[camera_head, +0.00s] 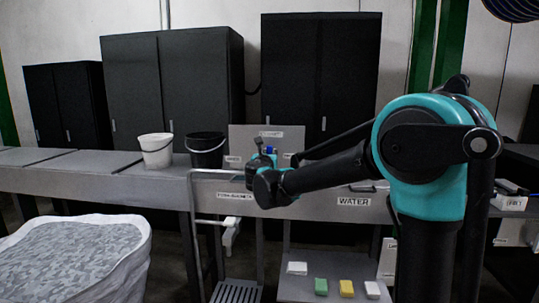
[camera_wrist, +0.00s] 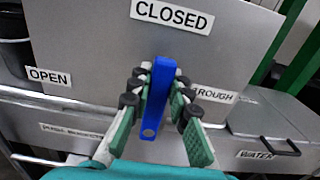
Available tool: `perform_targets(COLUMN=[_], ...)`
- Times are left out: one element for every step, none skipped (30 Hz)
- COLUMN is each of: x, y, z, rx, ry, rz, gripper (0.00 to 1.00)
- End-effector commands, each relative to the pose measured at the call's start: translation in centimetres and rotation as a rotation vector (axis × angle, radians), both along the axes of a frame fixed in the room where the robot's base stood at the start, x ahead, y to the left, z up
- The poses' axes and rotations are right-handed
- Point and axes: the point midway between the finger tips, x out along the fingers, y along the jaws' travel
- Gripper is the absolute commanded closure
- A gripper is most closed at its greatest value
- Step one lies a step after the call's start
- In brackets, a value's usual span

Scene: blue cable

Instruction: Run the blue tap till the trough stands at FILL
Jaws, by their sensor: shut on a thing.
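The blue tap handle (camera_wrist: 158,95) is a flat blue bar with a hole near its lower end in the wrist view. My gripper (camera_wrist: 158,100) is shut on it, with a green-padded finger on each side. The bar's upper end lies just below the CLOSED label (camera_wrist: 172,14). The OPEN label (camera_wrist: 49,77) is to its left. A label reading "ROUGH" (camera_wrist: 214,93) is partly hidden by a finger. In the head view a bit of the blue handle (camera_head: 271,151) shows at my gripper (camera_head: 262,153). No water level or FILL mark is legible.
A grey panel (camera_head: 238,138) stands behind the tap. A white bucket (camera_head: 156,150) and a black bucket (camera_head: 206,150) stand on the counter at left. The WATER label (camera_head: 353,202) is on the counter front. A large pale bin (camera_head: 130,262) is at lower left; coloured blocks lie on a low shelf.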

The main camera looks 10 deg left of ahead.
Motion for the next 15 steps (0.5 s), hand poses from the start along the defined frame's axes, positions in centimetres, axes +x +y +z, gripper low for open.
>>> perform_targets(x=[0.0, 0.0, 0.0, 0.0, 0.0, 0.0, 0.0, 0.0, 0.0, 0.0, 0.0, 0.0, 0.0, 0.0, 0.0], y=[0.0, 0.0, 0.1, 0.1, 0.2, 0.3, 0.3, 0.4, 0.6, 0.7, 0.8, 1.0, 1.1, 1.3, 1.5], z=[0.0, 0.0, 0.0, 0.0, 0.0, 0.0, 0.0, 0.0, 0.0, 0.0, -0.1, -0.1, -0.1, -0.1, -0.2], rx=[-0.002, -0.005, -0.01, -0.015, -0.021, -0.031, -0.042, -0.054, -0.072, -0.088, -0.105, -0.131, -0.153, -0.176, -0.208], ry=[0.0, 0.0, 0.0, 0.001, 0.001, 0.001, 0.001, 0.002, 0.002, 0.003, 0.004, 0.004, 0.005, 0.006, 0.007], rz=[0.0, 0.0, 0.0, 0.0, 0.0, 0.0, 0.0, 0.0, 0.0, 0.001, 0.001, 0.001, 0.001, 0.001, 0.002], gripper=[1.0, 1.0, 1.0, 1.0, 1.0, 1.0, 1.0, 1.0, 1.0, 1.0, 1.0, 1.0, 1.0, 1.0, 1.0])
